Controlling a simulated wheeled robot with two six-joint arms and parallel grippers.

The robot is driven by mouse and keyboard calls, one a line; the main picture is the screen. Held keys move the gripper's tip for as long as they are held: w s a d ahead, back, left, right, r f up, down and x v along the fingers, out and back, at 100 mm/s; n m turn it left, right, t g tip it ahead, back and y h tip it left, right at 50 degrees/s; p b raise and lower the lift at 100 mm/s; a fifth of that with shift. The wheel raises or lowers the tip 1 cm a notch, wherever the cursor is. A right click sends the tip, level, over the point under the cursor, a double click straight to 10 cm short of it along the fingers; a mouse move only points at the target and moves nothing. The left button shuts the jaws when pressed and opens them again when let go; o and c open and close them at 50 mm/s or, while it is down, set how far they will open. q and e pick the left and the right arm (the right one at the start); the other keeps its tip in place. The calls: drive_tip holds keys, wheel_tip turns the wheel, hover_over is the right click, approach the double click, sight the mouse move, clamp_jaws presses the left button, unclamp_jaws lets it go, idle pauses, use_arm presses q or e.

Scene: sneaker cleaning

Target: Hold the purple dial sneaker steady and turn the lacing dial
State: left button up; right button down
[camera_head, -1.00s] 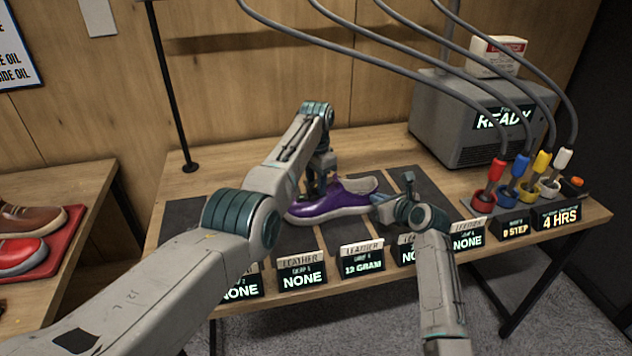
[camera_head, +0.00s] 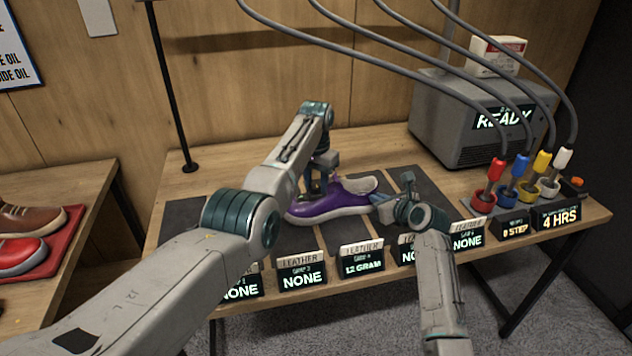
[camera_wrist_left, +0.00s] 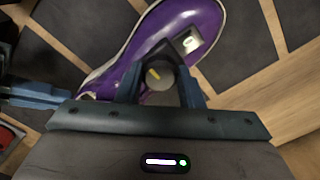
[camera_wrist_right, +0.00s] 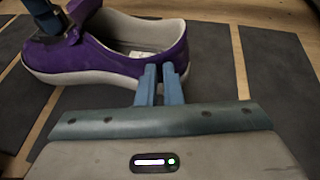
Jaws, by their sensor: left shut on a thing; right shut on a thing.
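The purple sneaker (camera_head: 345,204) with a pale sole lies on a dark mat on the bench, toe to the left. My left gripper (camera_head: 316,192) points down over its front part. In the left wrist view its fingers (camera_wrist_left: 158,88) are on either side of the round grey lacing dial (camera_wrist_left: 158,74), which has a yellow mark, and are shut on it. My right gripper (camera_head: 382,199) is shut on the sneaker's heel from the right. In the right wrist view its fingers (camera_wrist_right: 160,82) pinch the heel rim of the sneaker (camera_wrist_right: 100,50). The dial is hidden in the head view.
Several label displays (camera_head: 302,275) line the bench's front edge. Colored applicators in cups (camera_head: 517,185) and a grey machine reading READY (camera_head: 460,120) stand at the right, with cables overhead. Other shoes (camera_head: 22,250) sit on a red tray at the left.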

sight(316, 184)
use_arm(q)
drive_tip(key=shift+d, duration=0.1)
drive_tip(key=o, duration=1)
wheel_tip(316, 184, up, 12)
use_arm(e)
drive_tip(key=c, duration=1.5)
unclamp_jaws()
drive_tip(key=v, duration=1.2)
